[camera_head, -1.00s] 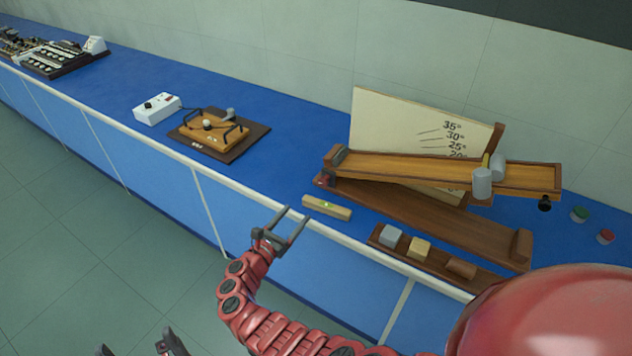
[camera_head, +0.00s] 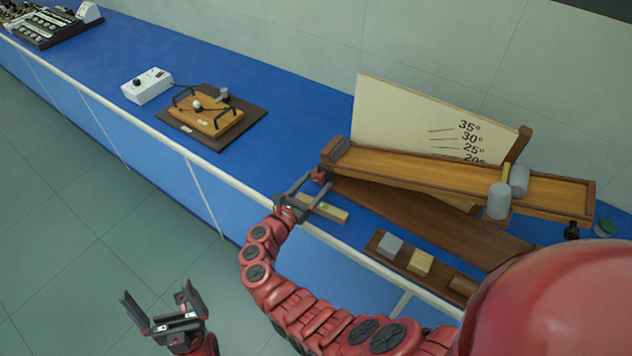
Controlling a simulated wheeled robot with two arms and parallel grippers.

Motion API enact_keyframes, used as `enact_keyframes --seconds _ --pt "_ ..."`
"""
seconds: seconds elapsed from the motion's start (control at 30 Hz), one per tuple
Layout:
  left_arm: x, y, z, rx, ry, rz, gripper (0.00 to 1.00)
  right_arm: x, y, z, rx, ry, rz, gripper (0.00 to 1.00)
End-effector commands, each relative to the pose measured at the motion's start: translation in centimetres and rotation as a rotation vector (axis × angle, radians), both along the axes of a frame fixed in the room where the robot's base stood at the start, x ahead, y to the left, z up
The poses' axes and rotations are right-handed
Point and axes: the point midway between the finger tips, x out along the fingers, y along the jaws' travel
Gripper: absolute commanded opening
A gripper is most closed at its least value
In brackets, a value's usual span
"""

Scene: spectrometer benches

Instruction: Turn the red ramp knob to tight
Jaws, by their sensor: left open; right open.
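The wooden inclined ramp (camera_head: 440,172) stands on the blue bench at the right, its upper board tilted over a dark base board (camera_head: 430,215). The red knob (camera_head: 320,174) sits at the left end of the ramp, by the hinge. My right gripper (camera_head: 315,184) is open at the bench's front edge, its fingertips close to the knob, roughly one on each side. I cannot tell whether they touch it. My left gripper (camera_head: 160,300) is open and empty, low over the floor in front of the bench.
A small wooden bar with a level vial (camera_head: 330,213) lies just under my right gripper. A tray of blocks (camera_head: 377,243) sits near the front edge. A white angle board (camera_head: 400,115) stands behind the ramp. A wooden apparatus (camera_head: 207,112) and white box (camera_head: 147,86) stand left.

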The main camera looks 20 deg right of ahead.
Motion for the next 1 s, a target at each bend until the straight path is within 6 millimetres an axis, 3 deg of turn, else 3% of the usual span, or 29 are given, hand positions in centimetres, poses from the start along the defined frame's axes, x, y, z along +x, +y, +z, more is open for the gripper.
enact_keyframes --seconds 0.07,0.47,1.0 --pt "0.00 0.00 0.00 0.000 0.000 0.000 1.00 0.01 -0.01 0.01 0.000 0.000 0.000 0.72" --pt "0.00 0.00 0.00 0.000 0.000 0.000 1.00 0.00 -0.01 -0.01 0.000 0.000 0.000 0.02" --pt "0.01 0.00 -0.61 0.000 0.000 0.000 1.00 -0.01 0.07 -0.12 0.067 -0.090 0.001 0.00"
